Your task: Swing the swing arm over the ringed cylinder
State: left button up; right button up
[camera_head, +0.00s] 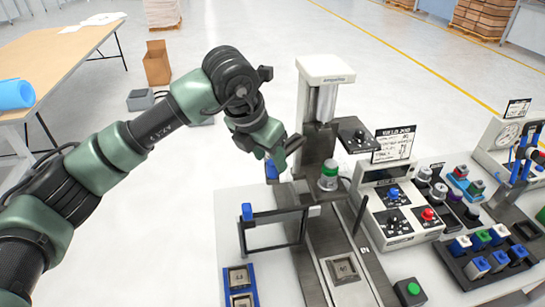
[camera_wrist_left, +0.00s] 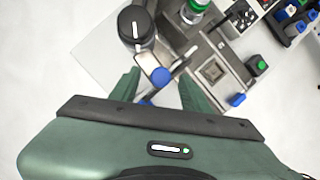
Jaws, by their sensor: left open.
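The swing arm (camera_head: 275,213) is a dark bar frame with a blue handle (camera_head: 247,212), on the left side of the fixture. Its bar extends left, away from the ringed cylinder (camera_head: 329,176), a grey cylinder with a green ring on top that stands on the fixture rail. The cylinder also shows at the top of the left wrist view (camera_wrist_left: 197,5). My left gripper (camera_head: 284,157) is above and behind the swing arm. In the left wrist view its fingers (camera_wrist_left: 160,88) are apart, with a blue knob (camera_wrist_left: 160,75) seen between them. Contact cannot be told. My right gripper is out of view.
A white press column (camera_head: 325,75) stands behind the cylinder. A control box (camera_head: 395,205) with red and blue buttons is right of the rail. A tray of coloured blocks (camera_head: 487,252) lies further right. Blue-edged trays (camera_head: 240,280) are at the front left.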

aim_at(272, 162)
pick_arm(q)
jog(key=shift+p+x, duration=0.4)
jog(key=shift+x, duration=1.15)
grip_shut()
jog(key=shift+r, duration=0.1)
